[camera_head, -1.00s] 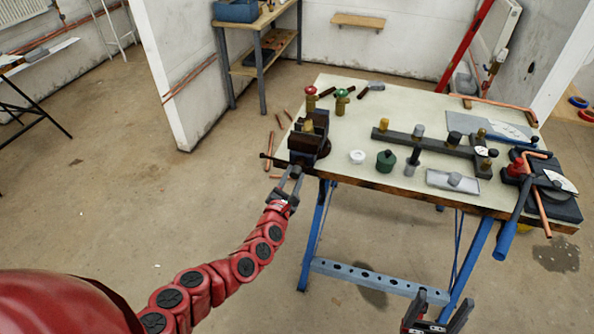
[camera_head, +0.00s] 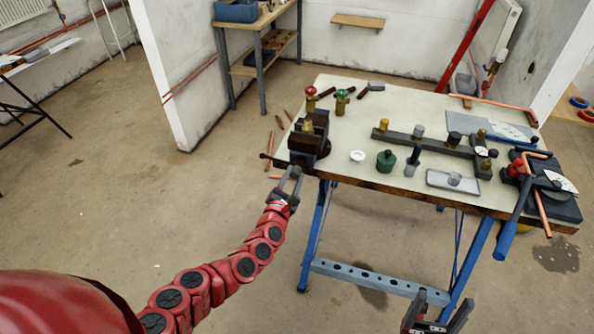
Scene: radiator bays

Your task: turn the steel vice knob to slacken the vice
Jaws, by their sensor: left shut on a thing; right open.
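The dark vice (camera_head: 309,138) is fixed at the left corner of the workbench, and a brass fitting (camera_head: 308,126) shows at its jaws. A thin dark bar (camera_head: 270,158) sticks out to the left at the vice's front. My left gripper (camera_head: 292,171) is at the front of the vice, just below this bar, shut on the steel vice knob. The knob itself is small and mostly hidden by the fingers. My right gripper (camera_head: 437,303) is open and empty, low in front of the bench.
The workbench top (camera_head: 350,115) carries valves with red and green handles, a dark manifold bar (camera_head: 430,147), a green pot (camera_head: 385,161) and a grey tray (camera_head: 453,181). A pipe bender (camera_head: 545,190) stands at the right end. Copper pipes lie on the floor left of the bench.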

